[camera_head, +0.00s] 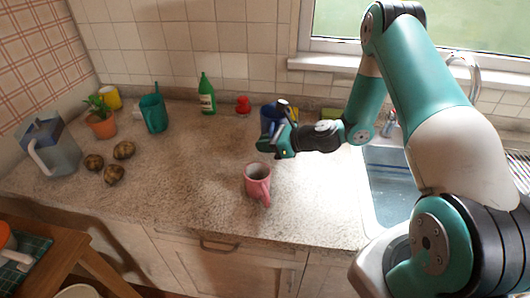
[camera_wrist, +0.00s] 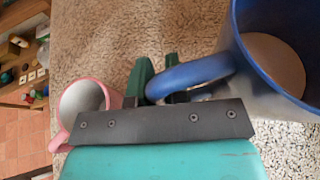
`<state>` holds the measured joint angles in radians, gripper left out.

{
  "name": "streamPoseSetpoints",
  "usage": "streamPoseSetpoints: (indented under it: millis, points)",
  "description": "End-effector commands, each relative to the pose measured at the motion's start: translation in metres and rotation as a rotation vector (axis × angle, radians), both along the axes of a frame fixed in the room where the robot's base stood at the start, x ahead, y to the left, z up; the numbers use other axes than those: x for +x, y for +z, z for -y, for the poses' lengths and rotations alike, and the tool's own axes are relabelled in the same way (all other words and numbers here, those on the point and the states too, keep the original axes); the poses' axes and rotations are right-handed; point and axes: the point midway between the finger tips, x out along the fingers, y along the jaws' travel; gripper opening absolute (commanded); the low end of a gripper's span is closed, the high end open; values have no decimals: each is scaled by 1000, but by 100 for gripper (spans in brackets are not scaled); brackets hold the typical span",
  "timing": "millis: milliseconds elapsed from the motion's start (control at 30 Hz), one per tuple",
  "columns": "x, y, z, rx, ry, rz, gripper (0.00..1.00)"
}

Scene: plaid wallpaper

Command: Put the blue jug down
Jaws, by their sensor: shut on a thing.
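The blue jug (camera_wrist: 262,60) fills the upper right of the wrist view, with its handle between the green fingers of my gripper (camera_wrist: 158,85). My gripper is shut on that handle. In the head view the blue jug (camera_head: 268,118) is behind my gripper (camera_head: 278,142), which partly hides it. The jug looks upright, at the back of the counter (camera_head: 205,165) left of the sink. I cannot tell whether its base touches the counter.
A pink mug (camera_head: 257,181) stands in front of my gripper. A green bottle (camera_head: 207,97) and a red object (camera_head: 243,105) stand near the back wall. A teal jug (camera_head: 153,114), several potatoes (camera_head: 114,174) and a clear pitcher (camera_head: 58,152) are left. The sink (camera_head: 392,190) is right. The counter's middle is clear.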

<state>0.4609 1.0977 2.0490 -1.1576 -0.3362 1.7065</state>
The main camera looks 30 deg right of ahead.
Motion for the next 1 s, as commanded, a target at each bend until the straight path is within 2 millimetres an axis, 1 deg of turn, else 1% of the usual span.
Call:
streamPoseSetpoints:
  millis: [67,200,300,700,733,767,800,833,1000]
  points:
    - [0,-6,0,1,-1,2,0]
    - [0,-26,0,2,-2,0,0]
    - [0,-36,0,0,-1,2,0]
    - [0,-42,0,0,0,3,0]
    - [0,-42,0,0,-1,0,19]
    - [0,-42,0,0,-1,0,26]
    - [0,-42,0,0,-1,0,35]
    - [0,-41,0,0,0,0,40]
    - [0,-41,0,-1,0,-1,40]
